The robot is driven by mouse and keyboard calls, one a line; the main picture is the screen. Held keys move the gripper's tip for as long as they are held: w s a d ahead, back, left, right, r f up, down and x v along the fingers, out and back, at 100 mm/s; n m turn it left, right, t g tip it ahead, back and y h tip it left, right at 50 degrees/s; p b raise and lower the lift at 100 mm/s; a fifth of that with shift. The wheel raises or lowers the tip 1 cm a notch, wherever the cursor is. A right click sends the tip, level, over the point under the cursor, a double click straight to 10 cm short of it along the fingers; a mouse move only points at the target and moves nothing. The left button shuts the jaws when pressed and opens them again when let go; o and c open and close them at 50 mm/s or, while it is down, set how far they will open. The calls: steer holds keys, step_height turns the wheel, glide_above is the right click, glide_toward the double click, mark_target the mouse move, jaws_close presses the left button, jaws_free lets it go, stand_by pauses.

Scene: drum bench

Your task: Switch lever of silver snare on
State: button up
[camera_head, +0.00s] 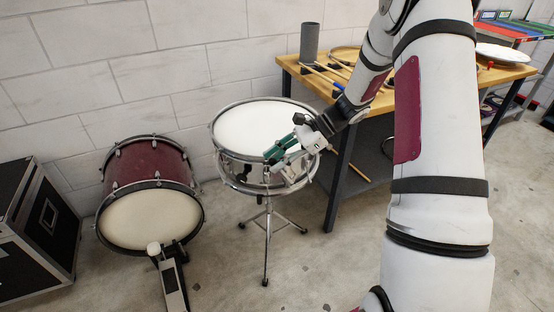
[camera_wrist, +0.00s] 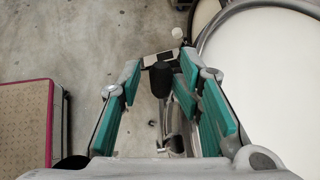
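The silver snare (camera_head: 262,128) stands on a tripod stand in the head view, white head up. Its head and rim also fill the right of the wrist view (camera_wrist: 268,75). My gripper (camera_head: 277,153) is at the snare's front right side, by the rim. In the wrist view its teal-padded fingers (camera_wrist: 158,92) are spread apart, left of the drum's rim. A black cylindrical part shows in the gap between them (camera_wrist: 161,79), with metal pieces below it. I cannot tell whether this is the snare lever or whether a finger touches it. In the head view my gripper hides that side.
A red bass drum (camera_head: 150,215) with a pedal (camera_head: 172,283) stands on the floor at left, beside a black case (camera_head: 45,225). A wooden workbench (camera_head: 385,85) with drumsticks and a grey cylinder (camera_head: 309,42) is behind right. Floor in front of the snare stand is clear.

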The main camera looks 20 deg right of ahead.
steer(key=v, duration=0.7)
steer(key=shift+d+r, duration=0.2)
steer(key=shift+d, duration=0.15)
